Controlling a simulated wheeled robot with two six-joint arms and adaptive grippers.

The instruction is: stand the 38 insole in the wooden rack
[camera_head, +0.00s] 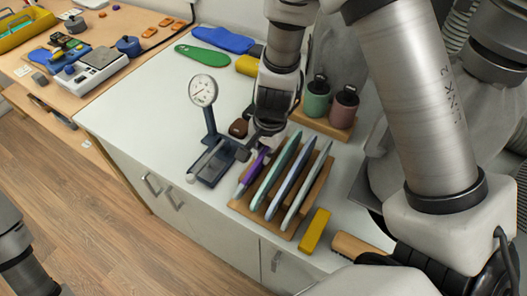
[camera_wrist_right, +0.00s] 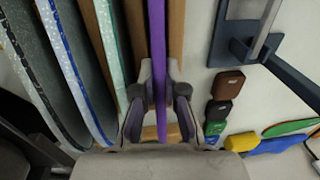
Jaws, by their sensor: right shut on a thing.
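The wooden rack (camera_head: 284,234) stands on the white counter in the head view, with several insoles upright in it, side by side. My right gripper (camera_head: 262,147) is over the rack's left end, shut on a purple insole (camera_head: 250,174). In the right wrist view the purple insole (camera_wrist_right: 158,45) shows edge-on between the fingertips (camera_wrist_right: 159,82), between wooden bars (camera_wrist_right: 135,30) of the rack. I cannot tell whether it rests on the rack's base. No size number is readable. My left gripper is out of view.
A yellow block (camera_head: 315,231) lies in front. Green (camera_head: 202,55) and blue (camera_head: 222,40) insoles lie at the back. The counter's left part is clear.

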